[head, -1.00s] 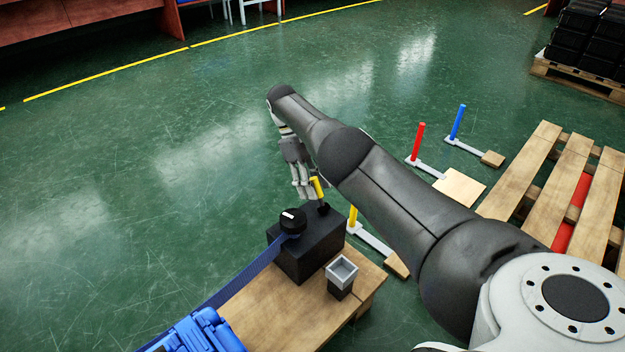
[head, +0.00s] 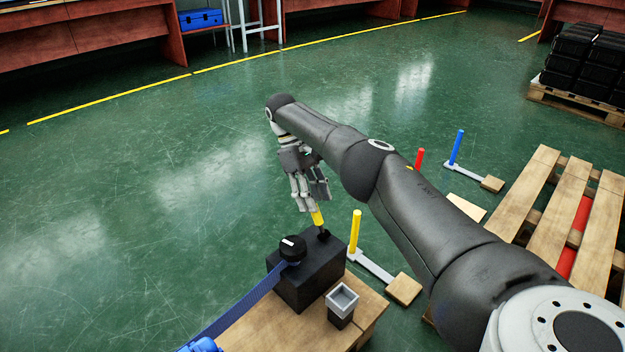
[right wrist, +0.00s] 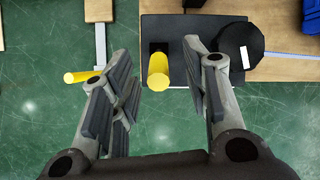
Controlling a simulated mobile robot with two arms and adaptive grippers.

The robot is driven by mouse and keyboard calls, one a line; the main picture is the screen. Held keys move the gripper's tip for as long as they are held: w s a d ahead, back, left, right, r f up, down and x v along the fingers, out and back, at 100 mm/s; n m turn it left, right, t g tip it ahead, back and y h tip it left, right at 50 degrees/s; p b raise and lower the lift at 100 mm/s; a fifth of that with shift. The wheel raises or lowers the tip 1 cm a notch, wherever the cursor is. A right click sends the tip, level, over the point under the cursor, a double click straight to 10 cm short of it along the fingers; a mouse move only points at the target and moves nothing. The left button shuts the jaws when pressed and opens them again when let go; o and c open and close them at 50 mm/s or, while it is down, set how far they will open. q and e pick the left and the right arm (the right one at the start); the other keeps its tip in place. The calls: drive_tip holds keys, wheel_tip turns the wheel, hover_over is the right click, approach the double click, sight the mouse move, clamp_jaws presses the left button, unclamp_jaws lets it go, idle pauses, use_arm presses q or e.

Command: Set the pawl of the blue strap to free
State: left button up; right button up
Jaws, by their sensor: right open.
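The blue strap (head: 240,303) runs up from the bottom of the head view to a black round knob (head: 292,249) with a white mark. The knob sits on a black block (head: 312,285). Beside it stands a short yellow lever (head: 317,218) on a black foot, apparently the pawl. The lever leans slightly in the head view. My right gripper (right wrist: 160,78) is open. In the right wrist view its fingers lie to either side of the yellow lever (right wrist: 158,72), with visible gaps and no clear contact. The knob (right wrist: 241,50) is just outside the right finger. My left gripper is not in view.
A grey open-topped cup (head: 342,300) stands on the wooden board (head: 265,328) beside the block. Yellow (head: 356,230), red (head: 420,158) and blue (head: 456,147) posts stand right of it. A wooden pallet (head: 560,190) lies at right. The floor at left is clear.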

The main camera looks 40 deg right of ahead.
drive_tip(key=shift+w+r, duration=0.1)
drive_tip(key=shift+r, duration=2.45)
